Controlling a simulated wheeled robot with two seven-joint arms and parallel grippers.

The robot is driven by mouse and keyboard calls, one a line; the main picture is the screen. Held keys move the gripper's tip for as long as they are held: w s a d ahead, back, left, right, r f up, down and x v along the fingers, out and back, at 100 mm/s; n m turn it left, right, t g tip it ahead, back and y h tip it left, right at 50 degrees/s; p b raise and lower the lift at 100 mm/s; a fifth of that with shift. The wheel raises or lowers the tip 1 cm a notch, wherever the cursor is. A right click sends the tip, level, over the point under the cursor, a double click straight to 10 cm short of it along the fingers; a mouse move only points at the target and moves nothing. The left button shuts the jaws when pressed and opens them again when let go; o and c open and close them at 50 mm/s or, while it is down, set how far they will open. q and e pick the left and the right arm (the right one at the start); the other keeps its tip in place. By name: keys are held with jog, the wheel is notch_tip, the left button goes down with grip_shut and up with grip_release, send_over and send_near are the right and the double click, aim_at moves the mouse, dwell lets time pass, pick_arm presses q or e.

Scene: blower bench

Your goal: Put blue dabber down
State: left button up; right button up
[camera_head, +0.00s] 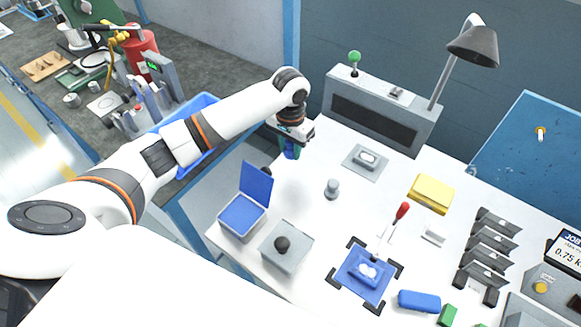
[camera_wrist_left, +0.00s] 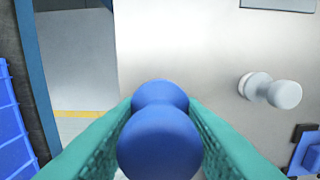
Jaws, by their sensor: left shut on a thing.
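The blue dabber (camera_wrist_left: 158,143), with a round knob and a narrower waist, is between the teal fingers of my left gripper (camera_wrist_left: 160,118) in the left wrist view. In the head view my left gripper (camera_head: 291,148) is shut on it near the far left edge of the white bench, pointing down. The dabber is mostly hidden there by the fingers and wrist. Whether its foot touches the bench top cannot be told. A grey dabber (camera_head: 332,189) stands upright on the bench to the right; it also shows in the left wrist view (camera_wrist_left: 270,90). My right gripper is out of view.
An open blue ink pad (camera_head: 242,214) and a grey box with a black knob (camera_head: 286,247) stand at the near left. Bench around the grey dabber is clear.

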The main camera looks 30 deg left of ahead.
aim_at(290, 155)
pick_arm(q)
notch_tip(290, 155, down, 4)
jog(key=shift+a+r, duration=0.1)
jog(key=shift+r, duration=0.15)
notch_tip(290, 155, down, 3)
jog(key=shift+r, duration=0.1)
jog(key=shift+f, duration=0.45)
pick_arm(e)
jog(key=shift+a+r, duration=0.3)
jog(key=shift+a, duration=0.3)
pick_arm(q)
jog(key=shift+f, duration=0.1)
jog(key=o, duration=0.9)
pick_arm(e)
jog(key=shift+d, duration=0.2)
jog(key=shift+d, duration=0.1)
pick_arm(q)
notch_tip(290, 155, up, 12)
jog(key=shift+r, duration=0.2)
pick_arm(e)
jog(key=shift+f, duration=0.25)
